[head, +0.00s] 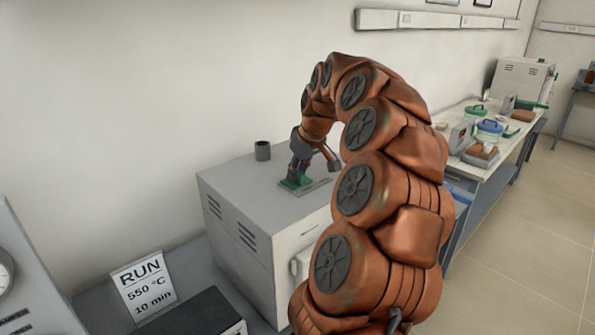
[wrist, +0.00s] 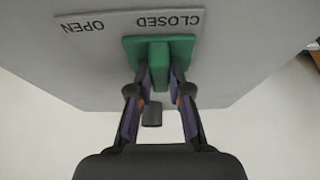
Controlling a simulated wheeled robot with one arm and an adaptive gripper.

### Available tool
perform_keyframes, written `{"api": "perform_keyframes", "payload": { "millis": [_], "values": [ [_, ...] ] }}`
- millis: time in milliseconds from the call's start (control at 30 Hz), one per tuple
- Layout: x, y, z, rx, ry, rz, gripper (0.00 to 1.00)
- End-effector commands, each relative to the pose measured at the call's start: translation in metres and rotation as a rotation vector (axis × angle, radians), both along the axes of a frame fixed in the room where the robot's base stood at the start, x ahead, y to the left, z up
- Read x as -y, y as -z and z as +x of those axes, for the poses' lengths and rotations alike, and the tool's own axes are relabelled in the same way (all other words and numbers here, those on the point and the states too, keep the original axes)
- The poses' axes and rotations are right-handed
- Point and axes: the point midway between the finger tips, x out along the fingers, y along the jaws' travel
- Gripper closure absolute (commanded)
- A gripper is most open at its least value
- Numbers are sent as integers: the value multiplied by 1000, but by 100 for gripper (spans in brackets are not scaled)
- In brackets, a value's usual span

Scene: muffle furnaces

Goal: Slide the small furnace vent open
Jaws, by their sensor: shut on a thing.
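The small furnace (head: 240,206) is a grey box with side louvres, standing against the wall in the head view. Its vent slider (head: 290,184) is a green plate on the furnace top. In the wrist view the green slider (wrist: 130,47) has a raised upright tab (wrist: 159,60) and lies at the CLOSED end of the label plate, with OPEN (wrist: 82,26) apart from it. My gripper (wrist: 160,75) is shut on the tab, one finger on each side. In the head view my gripper (head: 296,172) reaches down onto the slider, partly hiding it.
A dark cylindrical stub (head: 262,150) stands on the furnace top near the wall. A sign (head: 143,284) reading RUN 550 °C 10 min stands at lower left. A bench (head: 515,145) with jars and boxes extends at right. The furnace top around the slider is mostly clear.

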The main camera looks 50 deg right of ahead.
Motion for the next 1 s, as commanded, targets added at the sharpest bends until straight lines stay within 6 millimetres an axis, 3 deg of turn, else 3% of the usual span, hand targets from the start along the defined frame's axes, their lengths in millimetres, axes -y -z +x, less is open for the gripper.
{"api": "perform_keyframes", "payload": {
  "millis": [267, 733, 1000],
  "values": [
    [4, 1, 0, 1, 1, -1, 100],
    [47, -1, -3, 4, 1, -3, 100],
    [55, -1, -6, 3, -1, -4, 100]
  ]
}}
